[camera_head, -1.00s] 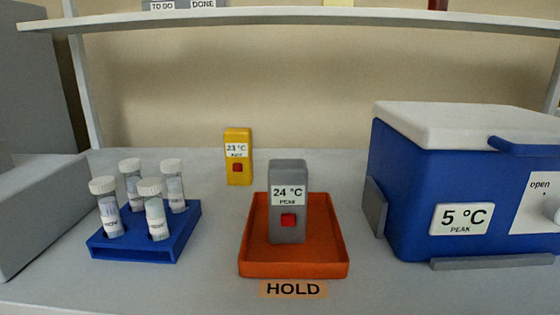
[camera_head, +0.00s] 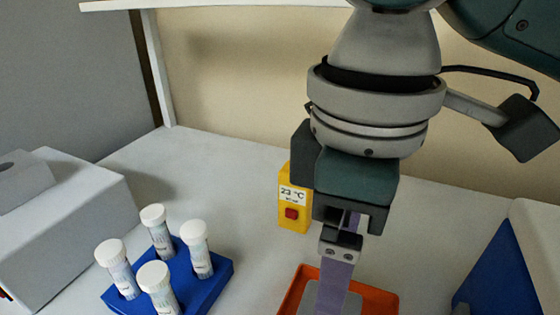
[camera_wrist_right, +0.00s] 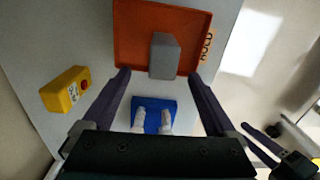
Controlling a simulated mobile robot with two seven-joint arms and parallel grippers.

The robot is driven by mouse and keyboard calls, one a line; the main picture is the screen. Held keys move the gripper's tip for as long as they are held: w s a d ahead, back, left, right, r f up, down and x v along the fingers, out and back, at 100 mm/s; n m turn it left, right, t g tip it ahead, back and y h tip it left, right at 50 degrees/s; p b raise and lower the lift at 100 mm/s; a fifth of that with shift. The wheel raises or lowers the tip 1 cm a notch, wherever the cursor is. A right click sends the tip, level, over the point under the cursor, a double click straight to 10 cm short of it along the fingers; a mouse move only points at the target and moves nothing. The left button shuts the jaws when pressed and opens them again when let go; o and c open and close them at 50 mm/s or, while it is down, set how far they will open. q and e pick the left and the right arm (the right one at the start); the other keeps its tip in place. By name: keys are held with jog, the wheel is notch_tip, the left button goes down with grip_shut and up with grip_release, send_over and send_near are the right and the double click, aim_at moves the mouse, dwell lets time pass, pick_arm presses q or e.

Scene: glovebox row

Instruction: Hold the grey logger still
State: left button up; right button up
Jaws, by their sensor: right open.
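The grey logger (camera_wrist_right: 165,55) stands in the orange tray (camera_wrist_right: 125,40) in the right wrist view. In the head view my gripper hides it; only part of the tray rim (camera_head: 375,297) shows at the bottom edge. My right gripper (camera_wrist_right: 159,76) is open, its two dark fingers spread wide, pointing toward the logger. The logger's near end lies between the fingertips in the picture, with gaps on both sides; I cannot tell the depth. In the head view the right gripper (camera_head: 335,285) points down over the tray, its tips hidden or cut off.
The yellow logger (camera_head: 294,208) stands close behind my right gripper. The blue rack (camera_head: 212,285) with several white-capped vials is left of the tray. The blue cooler (camera_head: 500,275) is at the right edge. A HOLD label (camera_wrist_right: 207,45) lies beside the tray.

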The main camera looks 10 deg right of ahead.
jog(key=f, duration=0.6)
jog(key=f+b, duration=0.1)
jog(key=f, duration=0.2)
jog(key=shift+s+a+f, duration=0.1)
jog(key=shift+s+f, duration=0.15)
pick_arm(q)
jog(key=shift+s+a+f, duration=0.2)
jog(key=shift+s+f, duration=0.2)
jog(key=shift+f, duration=0.3)
pick_arm(e)
jog(key=c, duration=1.3)
grip_shut()
pick_arm(q)
jog(key=shift+d, duration=0.1)
grip_shut()
dwell(0.6)
